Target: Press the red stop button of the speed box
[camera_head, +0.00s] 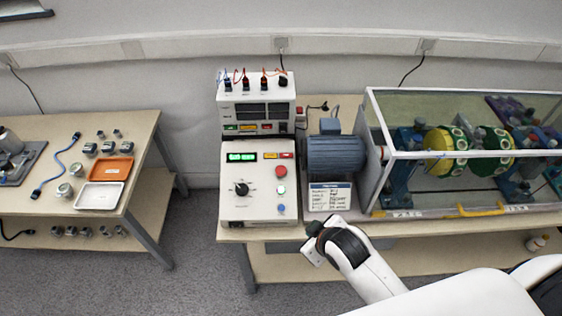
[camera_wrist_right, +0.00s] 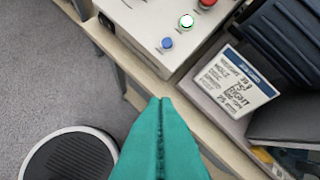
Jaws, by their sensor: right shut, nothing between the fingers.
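The speed box (camera_head: 247,205) is a pale sloped console on the bench, with a green display and a black knob. Its red stop button (camera_head: 281,171) is on the right side of the panel, above a lit green-white button (camera_head: 281,190) and a blue button (camera_head: 281,208). In the right wrist view the red button (camera_wrist_right: 207,3) is cut by the top edge. My right gripper (camera_wrist_right: 161,100) has teal fingers, shut and empty, in front of and below the box's front edge, apart from the buttons. In the head view its fingers are hard to make out. My left gripper is not in view.
A blue motor (camera_head: 335,158) and a white label card (camera_head: 329,197) stand right of the box. A clear-walled rig (camera_head: 460,105) with yellow-green discs is farther right. A meter unit (camera_head: 256,103) stands behind the box. A side table (camera_head: 145,130) holds trays at left.

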